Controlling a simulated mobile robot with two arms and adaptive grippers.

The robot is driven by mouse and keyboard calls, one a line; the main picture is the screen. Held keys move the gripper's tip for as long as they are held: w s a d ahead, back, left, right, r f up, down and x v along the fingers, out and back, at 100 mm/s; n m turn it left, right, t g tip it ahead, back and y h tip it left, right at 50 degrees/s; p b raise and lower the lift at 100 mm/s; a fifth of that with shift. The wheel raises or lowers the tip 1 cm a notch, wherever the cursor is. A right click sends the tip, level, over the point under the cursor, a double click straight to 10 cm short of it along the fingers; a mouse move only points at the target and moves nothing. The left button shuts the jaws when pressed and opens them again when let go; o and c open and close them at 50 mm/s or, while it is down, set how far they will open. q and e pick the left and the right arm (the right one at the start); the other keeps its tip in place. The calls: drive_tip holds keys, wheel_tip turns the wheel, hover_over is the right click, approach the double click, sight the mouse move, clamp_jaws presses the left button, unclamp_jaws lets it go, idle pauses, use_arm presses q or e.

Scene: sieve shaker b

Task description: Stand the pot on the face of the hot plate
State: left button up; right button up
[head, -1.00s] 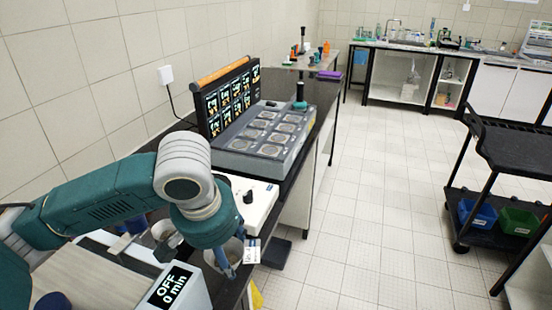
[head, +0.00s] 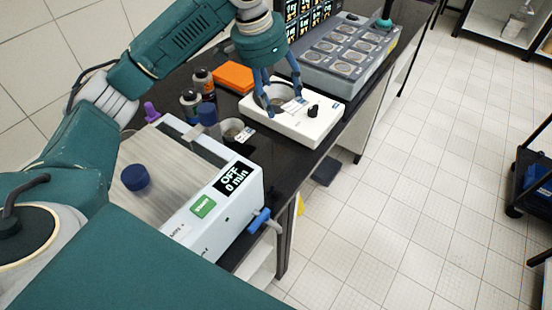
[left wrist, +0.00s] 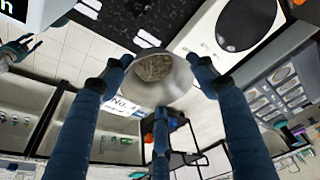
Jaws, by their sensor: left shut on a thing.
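My left gripper (head: 284,108) is shut on a small grey pot (head: 272,98) with a white tag. In the left wrist view, the pot (left wrist: 155,80) sits between the blue fingers, open end showing, with grainy contents and a "No. 4" tag. The white hot plate (head: 312,130) has a black knob and lies below and around the gripper in the head view. In the left wrist view, its dark round face (left wrist: 245,22) lies up and right of the pot. I cannot tell the gap between pot and plate.
A second tagged pot (head: 233,132) stands on the dark bench, left of the hot plate. Near it are an orange block (head: 233,77), bottles (head: 190,103) and a white machine (head: 225,205) reading OFF. A grey multi-position unit (head: 345,60) stands behind the hot plate.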

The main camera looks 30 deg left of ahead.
use_arm(q)
wheel_tip(320, 180, down, 16)
drive_tip(key=p, duration=0.3)
wheel_tip(320, 180, down, 3)
drive_tip(key=shift+p, duration=1.1)
drive_tip(key=shift+f, duration=0.3)
drive_tip(key=shift+f, duration=0.15)
drive_tip(key=o, duration=1.2)
